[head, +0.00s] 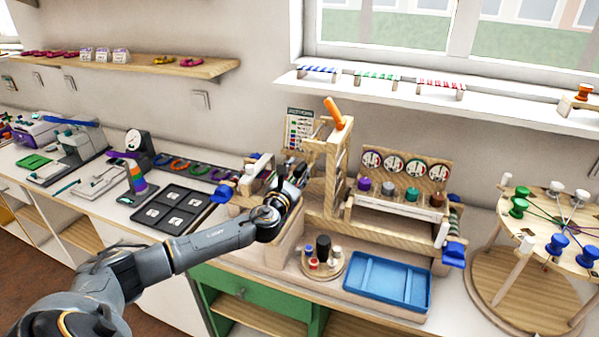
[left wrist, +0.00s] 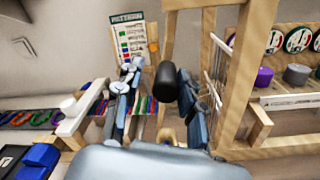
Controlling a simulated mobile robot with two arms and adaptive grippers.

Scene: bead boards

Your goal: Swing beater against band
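A wooden band loom (head: 338,215) stands on the counter with an upright frame and an orange lever (head: 334,113) on top. The band's coloured threads (left wrist: 146,104) show between my fingers in the left wrist view. A black rounded grip (left wrist: 167,80), perhaps the beater's handle, stands between my fingers, nearer the right one. My left gripper (head: 279,183) is at the loom's left part; it also shows in the left wrist view (left wrist: 155,92), fingers apart, with a gap beside the grip. The lower end of the grip is hidden. My right gripper is out of view.
A blue tray (head: 388,283) and a round wooden stand with small bobbins (head: 320,263) lie in front of the loom. A spool rack (head: 400,180) stands right of the frame, a black sectioned tray (head: 172,209) to the left. A round pegged board (head: 548,235) is far right.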

